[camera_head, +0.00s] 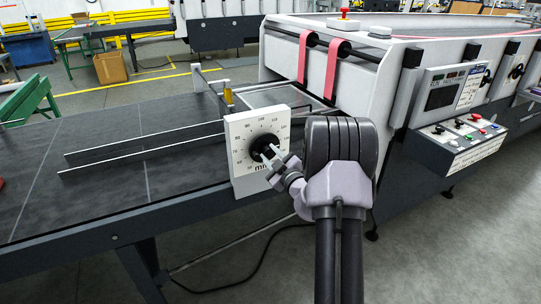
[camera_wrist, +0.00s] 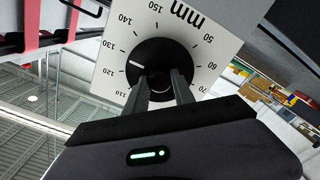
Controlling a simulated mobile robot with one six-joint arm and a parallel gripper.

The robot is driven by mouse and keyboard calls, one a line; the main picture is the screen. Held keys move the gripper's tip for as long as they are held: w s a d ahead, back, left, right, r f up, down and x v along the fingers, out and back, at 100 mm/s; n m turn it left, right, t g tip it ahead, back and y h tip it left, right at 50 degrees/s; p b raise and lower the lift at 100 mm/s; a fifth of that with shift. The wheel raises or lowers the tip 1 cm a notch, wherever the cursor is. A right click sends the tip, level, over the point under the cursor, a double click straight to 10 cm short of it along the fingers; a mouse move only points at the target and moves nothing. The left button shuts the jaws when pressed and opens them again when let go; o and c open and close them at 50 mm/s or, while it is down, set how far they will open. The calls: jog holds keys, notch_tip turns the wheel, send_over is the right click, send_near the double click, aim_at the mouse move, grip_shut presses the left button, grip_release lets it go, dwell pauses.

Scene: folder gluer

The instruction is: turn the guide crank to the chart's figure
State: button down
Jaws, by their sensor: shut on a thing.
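The guide crank is a round black knob (camera_head: 264,148) on a white dial plate (camera_head: 240,131) marked in mm, at the side of the dark table. In the wrist view the knob (camera_wrist: 157,54) shows a white mark between 120 and 130 on the upside-down dial (camera_wrist: 213,62). My gripper (camera_head: 271,153) reaches the knob from the lower right. Its two fingers (camera_wrist: 167,82) are shut on the crank, and the gripped part is mostly hidden between them. The chart's figure cannot be read; a small printed white sheet (camera_head: 470,88) is on the machine's panel.
Two thin guide rails (camera_head: 150,136) stand on the dark table (camera_head: 40,185) left of the dial. The white machine (camera_head: 400,60) and its button panel (camera_head: 463,136) stand to the right. Red belts (camera_head: 331,68) hang at the machine's mouth. A cable lies on the floor below.

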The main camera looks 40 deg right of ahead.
jog(key=shift+n, duration=0.3)
jog(key=n+p, duration=0.2)
jog(key=n, duration=0.1)
jog(key=shift+r, duration=0.1)
jog(key=n+p, duration=0.1)
jog(key=n, duration=0.2)
jog(key=shift+n, duration=0.3)
jog(key=n+p, duration=0.1)
jog(key=n, duration=0.2)
jog(key=shift+n, duration=0.3)
jog(key=n, duration=0.3)
jog(key=shift+f+n, duration=0.2)
jog(key=shift+n, duration=0.2)
jog(key=n+b, duration=0.1)
jog(key=n, duration=0.4)
jog(key=shift+f, duration=0.1)
jog(key=shift+n+b, duration=0.85)
jog(key=shift+n, duration=1.15)
